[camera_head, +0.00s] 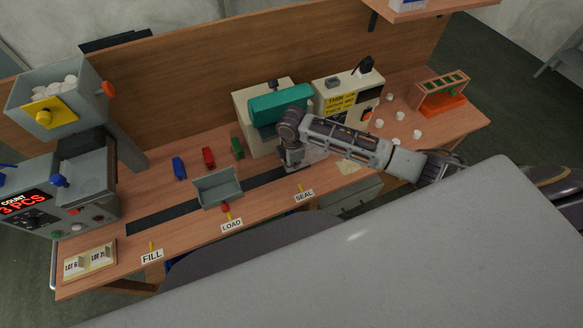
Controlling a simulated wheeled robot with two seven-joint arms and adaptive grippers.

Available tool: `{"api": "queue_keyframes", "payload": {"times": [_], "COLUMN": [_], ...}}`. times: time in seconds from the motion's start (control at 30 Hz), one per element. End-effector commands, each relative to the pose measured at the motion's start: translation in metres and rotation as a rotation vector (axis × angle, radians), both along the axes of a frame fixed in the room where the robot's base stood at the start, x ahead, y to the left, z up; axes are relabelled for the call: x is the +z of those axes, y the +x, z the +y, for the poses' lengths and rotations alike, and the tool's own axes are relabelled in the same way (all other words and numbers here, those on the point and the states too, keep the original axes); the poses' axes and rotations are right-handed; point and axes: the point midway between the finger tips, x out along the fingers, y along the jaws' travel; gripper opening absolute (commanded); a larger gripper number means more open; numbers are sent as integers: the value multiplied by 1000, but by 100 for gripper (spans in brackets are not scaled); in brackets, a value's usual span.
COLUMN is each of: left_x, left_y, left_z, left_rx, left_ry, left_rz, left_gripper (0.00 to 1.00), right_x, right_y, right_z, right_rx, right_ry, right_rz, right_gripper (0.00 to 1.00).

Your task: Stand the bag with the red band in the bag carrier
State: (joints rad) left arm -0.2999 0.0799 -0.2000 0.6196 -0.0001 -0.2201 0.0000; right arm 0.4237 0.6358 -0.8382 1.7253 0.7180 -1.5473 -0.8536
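A small red upright item (209,157) stands on the bench behind the track, between a blue one (179,168) and a green one (238,148). It may be the bag with the red band; it is too small to tell. The grey open carrier (220,190) sits on the dark track by the LOAD label and looks empty. My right gripper (293,163) points down over the track near the SEAL label, right of the carrier and apart from it. Its fingers are too small and dark to tell open from shut. My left gripper is not in view.
A teal-topped machine (280,104) stands just behind my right gripper. A labelled box (348,96) and white pieces (400,116) lie to the right. A counter machine (55,200) and hopper (60,95) stand left. The track (165,214) left of the carrier is clear.

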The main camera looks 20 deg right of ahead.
Motion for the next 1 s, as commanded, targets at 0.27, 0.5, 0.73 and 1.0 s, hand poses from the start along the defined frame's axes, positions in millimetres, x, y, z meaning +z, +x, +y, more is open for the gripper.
{"api": "queue_keyframes", "payload": {"times": [0.27,0.5,0.73,1.0], "left_x": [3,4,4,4], "left_y": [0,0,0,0], "left_z": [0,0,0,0], "left_rx": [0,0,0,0], "left_ry": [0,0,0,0], "left_rz": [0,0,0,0], "left_gripper": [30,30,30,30], "right_x": [-27,-32,-32,-34], "right_y": [2,4,4,4], "right_z": [1,0,0,0], "right_rx": [-1,0,0,0], "right_ry": [1,0,0,0], "right_rz": [-1,-1,-1,-1], "right_gripper": [0,0,0,24]}}
